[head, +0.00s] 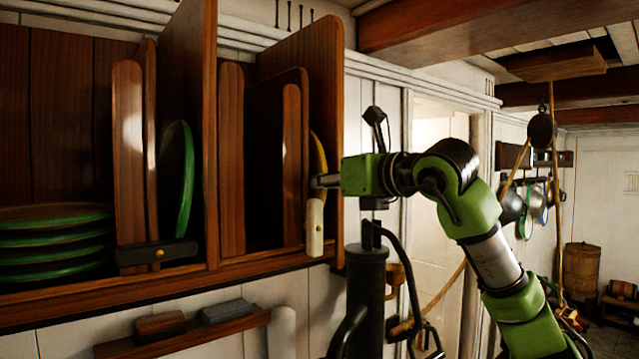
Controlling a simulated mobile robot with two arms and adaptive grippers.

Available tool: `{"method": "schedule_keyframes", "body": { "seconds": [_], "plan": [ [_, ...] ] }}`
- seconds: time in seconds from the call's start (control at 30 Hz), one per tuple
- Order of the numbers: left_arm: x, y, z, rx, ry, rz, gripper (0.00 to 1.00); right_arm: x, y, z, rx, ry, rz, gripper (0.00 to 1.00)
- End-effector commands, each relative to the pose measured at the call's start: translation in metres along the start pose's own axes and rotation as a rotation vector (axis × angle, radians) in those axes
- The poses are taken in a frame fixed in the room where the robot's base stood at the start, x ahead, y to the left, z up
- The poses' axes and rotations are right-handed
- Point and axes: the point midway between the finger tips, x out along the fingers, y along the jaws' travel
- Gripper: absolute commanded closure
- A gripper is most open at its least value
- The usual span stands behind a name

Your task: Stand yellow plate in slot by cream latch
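The yellow plate (318,156) stands on edge in the right-hand slot of the wooden rack; only a thin strip of its rim shows. The cream latch (315,226) hangs upright at the front of that slot, just below the plate's visible rim. My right gripper (322,181) reaches in from the right, its fingertips at the plate's front edge just above the latch. It is seen side-on, so whether its fingers are shut on the rim is unclear. My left gripper is out of view.
A green-rimmed plate (178,180) stands in the slot left of it, behind a level black latch (157,254). Several green-rimmed plates (55,240) lie stacked at far left. A tall wooden divider (323,90) borders the yellow plate's slot. A small shelf (190,336) sits below.

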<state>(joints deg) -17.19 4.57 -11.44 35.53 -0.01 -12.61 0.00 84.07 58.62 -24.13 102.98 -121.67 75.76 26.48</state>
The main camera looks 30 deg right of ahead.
Motion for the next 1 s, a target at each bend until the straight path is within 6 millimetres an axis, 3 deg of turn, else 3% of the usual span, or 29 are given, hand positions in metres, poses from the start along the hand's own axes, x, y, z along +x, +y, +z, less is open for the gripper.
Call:
{"method": "schedule_keyframes", "body": {
  "seconds": [0.37, 0.4, 0.43, 0.47, 0.6, 0.63, 0.67, 1.0],
  "plan": [
    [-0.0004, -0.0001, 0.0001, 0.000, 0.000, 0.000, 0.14, -0.0010, 0.0002, 0.0025, 0.000, -0.006, 0.001, 1.00],
    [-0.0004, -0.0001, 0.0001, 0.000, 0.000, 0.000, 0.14, -0.0010, 0.0002, 0.0026, 0.000, -0.006, 0.001, 0.81],
    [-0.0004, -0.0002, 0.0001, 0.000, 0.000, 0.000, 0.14, -0.0010, 0.0001, 0.0025, 0.000, -0.006, 0.000, 0.73],
    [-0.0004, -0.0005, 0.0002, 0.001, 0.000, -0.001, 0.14, -0.0010, 0.0003, 0.0024, 0.000, -0.006, 0.001, 0.72],
    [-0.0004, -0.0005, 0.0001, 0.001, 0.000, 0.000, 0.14, -0.0007, 0.0010, 0.0019, -0.001, -0.004, 0.002, 0.72],
    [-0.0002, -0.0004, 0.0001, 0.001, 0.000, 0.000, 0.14, 0.0003, 0.0009, -0.0004, 0.000, 0.002, 0.002, 0.76],
    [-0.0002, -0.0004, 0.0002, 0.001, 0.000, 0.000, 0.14, 0.0003, 0.0009, -0.0006, 0.000, 0.002, 0.002, 0.69],
    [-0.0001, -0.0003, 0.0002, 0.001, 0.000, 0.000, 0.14, 0.0007, 0.0018, -0.0015, -0.001, 0.004, 0.004, 0.69]
  ]
}}
